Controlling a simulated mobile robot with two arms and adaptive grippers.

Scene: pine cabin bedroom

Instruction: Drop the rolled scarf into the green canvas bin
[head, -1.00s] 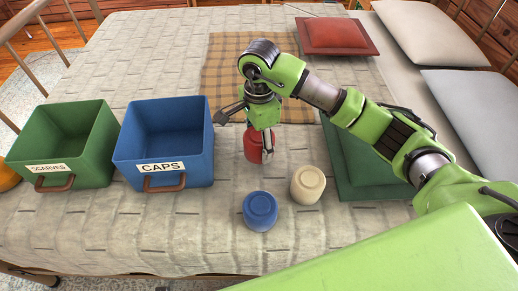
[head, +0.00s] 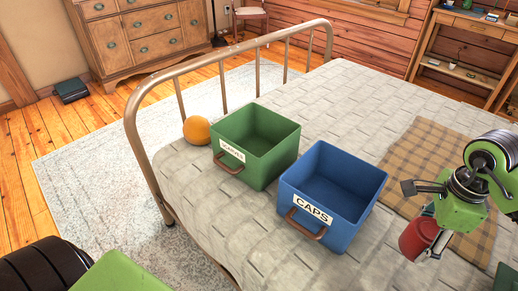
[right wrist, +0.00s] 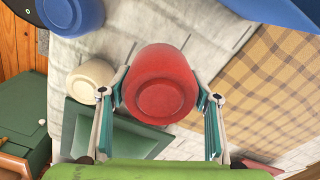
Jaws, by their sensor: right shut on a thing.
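The rolled scarf (head: 418,238) is a short red roll, held in my right gripper (head: 430,232) at the right of the head view. The right wrist view shows the scarf (right wrist: 162,85) between both fingers, which are shut on it. It appears to hang above the bed. The green canvas bin (head: 251,160), labelled SCARVES, stands open on the bed left of the gripper, and its visible inside looks empty. My left gripper is out of view.
A blue bin (head: 330,198) labelled CAPS stands between the scarf and the green bin. An orange ball (head: 197,130) sits beside the green bin, by the metal bed rail (head: 180,63). The right wrist view shows a blue roll (right wrist: 72,12) and a cream roll (right wrist: 92,80).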

